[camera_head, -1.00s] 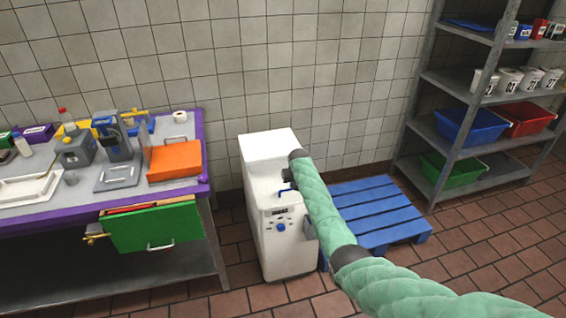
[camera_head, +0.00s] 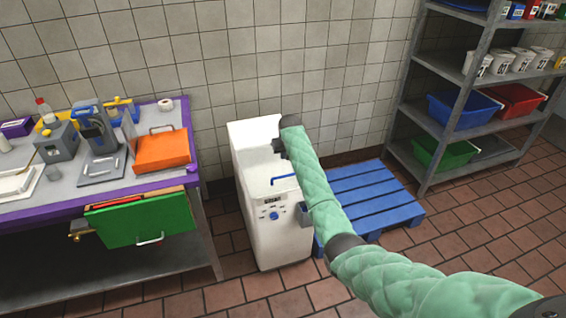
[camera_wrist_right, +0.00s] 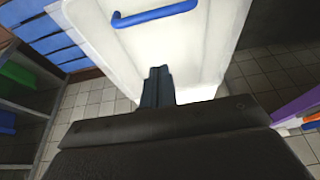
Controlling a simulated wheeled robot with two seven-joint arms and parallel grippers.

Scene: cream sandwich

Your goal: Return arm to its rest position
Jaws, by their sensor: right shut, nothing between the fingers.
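My right arm, in a green quilted sleeve, comes in from the lower right in the head view. My right gripper (camera_head: 279,147) is small and dark there, over the top part of the white machine (camera_head: 275,230). In the right wrist view its dark fingers (camera_wrist_right: 157,84) are together with nothing between them. The white machine (camera_wrist_right: 185,60) fills the background behind them. The blue handle (camera_wrist_right: 155,13) of the machine is at the top of that view, apart from the fingers. It also shows in the head view (camera_head: 285,180). My left gripper is not in view.
A steel table (camera_head: 110,187) with a purple edge stands at left, bearing an orange case (camera_head: 162,151) and devices. Its green drawer (camera_head: 140,222) sticks out. A blue pallet (camera_head: 375,200) lies behind my arm. Metal shelves (camera_head: 405,95) with bins stand at right. Tiled floor is clear in front.

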